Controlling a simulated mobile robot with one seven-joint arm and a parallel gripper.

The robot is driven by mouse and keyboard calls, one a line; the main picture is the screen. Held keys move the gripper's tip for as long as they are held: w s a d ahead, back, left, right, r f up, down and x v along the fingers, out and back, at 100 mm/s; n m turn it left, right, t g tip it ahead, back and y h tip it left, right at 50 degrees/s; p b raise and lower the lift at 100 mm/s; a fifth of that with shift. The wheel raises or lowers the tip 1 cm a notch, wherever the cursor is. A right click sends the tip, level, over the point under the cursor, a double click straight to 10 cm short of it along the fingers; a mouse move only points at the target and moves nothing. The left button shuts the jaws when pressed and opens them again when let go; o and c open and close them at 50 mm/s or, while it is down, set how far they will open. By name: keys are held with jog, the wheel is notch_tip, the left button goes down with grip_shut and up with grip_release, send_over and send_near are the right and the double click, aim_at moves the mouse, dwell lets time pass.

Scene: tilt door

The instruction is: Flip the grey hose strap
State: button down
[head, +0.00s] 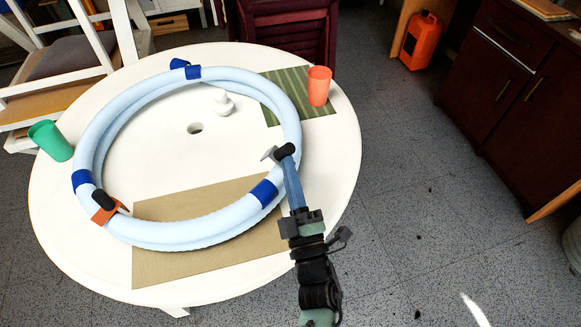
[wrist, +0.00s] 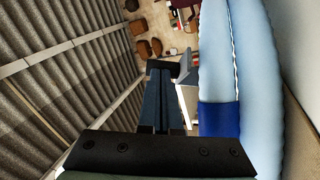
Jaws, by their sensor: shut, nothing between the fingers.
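A coiled pale-blue hose (head: 216,228) lies on a round white table. The grey hose strap (head: 268,154) is on the right side of the coil, with a black rounded piece (head: 285,150) at its side. Its grey flap sticks out toward the inside of the ring. My gripper (head: 288,165) is shut and empty, with its fingertips right by the black piece. In the wrist view the shut fingers (wrist: 159,68) point just left of the grey flap (wrist: 186,68), beside the hose (wrist: 216,60). I cannot tell whether they touch the strap.
An orange strap (head: 104,214) and a blue one (head: 180,64) are elsewhere on the coil. A green cup (head: 50,140), an orange cup (head: 318,86) and a small white item (head: 223,103) stand on the table (head: 170,150).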

jog(key=shift+r, duration=0.15)
jog(key=n+g+p, duration=0.1)
jog(key=p, duration=0.1)
jog(key=n+g+p, duration=0.1)
jog(key=p, duration=0.1)
jog(key=a+n+p, duration=0.1)
jog(key=p, duration=0.1)
jog(key=shift+w+r+n+g+y, duration=0.2)
jog(key=shift+r+n+g+y, duration=0.1)
jog(key=shift+r+g, duration=0.1)
jog(key=shift+w+a+f+n+g+p, duration=0.1)
jog(key=shift+a+f+n+g+p, duration=0.1)
jog(key=shift+n+g+p, duration=0.4)
jog(key=shift+w+a+f+p, duration=0.1)
jog(key=shift+f+p, duration=0.15)
jog(key=shift+p, duration=0.05)
jog(key=shift+a+f, duration=0.1)
